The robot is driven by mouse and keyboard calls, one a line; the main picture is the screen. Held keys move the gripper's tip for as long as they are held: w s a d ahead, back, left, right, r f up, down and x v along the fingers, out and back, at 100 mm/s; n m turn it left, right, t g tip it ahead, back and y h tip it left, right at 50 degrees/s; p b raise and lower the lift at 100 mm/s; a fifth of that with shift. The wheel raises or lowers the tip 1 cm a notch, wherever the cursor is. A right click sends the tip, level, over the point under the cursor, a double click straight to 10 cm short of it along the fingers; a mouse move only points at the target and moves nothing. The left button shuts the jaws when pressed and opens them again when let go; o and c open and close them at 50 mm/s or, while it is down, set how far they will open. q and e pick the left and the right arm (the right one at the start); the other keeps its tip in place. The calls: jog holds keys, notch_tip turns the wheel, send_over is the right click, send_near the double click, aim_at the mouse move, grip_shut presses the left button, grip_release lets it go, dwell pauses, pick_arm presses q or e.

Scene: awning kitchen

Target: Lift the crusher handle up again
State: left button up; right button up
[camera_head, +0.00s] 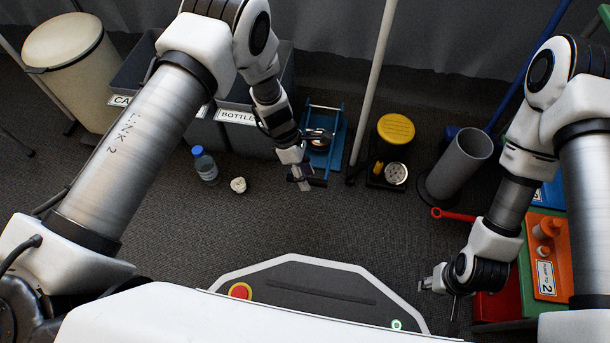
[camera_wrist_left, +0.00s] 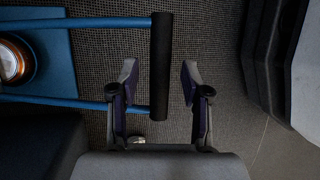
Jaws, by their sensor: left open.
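The blue crusher (camera_head: 334,135) stands on the floor in front of the grey bins. Its U-shaped handle has two blue bars and a black grip (camera_wrist_left: 161,50). In the head view the grip end is low at the crusher's front, partly hidden by my left gripper (camera_head: 303,183). In the left wrist view my left gripper (camera_wrist_left: 158,78) is open, and the grip appears between its two fingers with gaps on both sides. I cannot tell whether the fingers reach down to the grip's depth. My right gripper (camera_head: 433,283) is low at the right, away from the crusher; its jaws are unclear.
A bottle (camera_head: 206,167) and a small white object (camera_head: 238,185) are on the floor left of the crusher. A pale pole (camera_head: 374,85), a yellow-lidded item (camera_head: 396,128) and a grey cylinder (camera_head: 459,163) stand to its right. The floor in front is clear.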

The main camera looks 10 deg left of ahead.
pick_arm(q)
grip_shut()
jog(key=w+r+g+p, duration=0.1)
jog(key=w+r+p, duration=0.1)
jog(key=w+r, duration=0.3)
jog(key=w+r+g+p, duration=0.1)
jog(key=w+r, duration=0.4)
jog(key=r, duration=0.6)
jog(key=shift+r+n+p, duration=0.3)
jog(key=shift+p, duration=0.2)
jog(key=shift+a, duration=0.1)
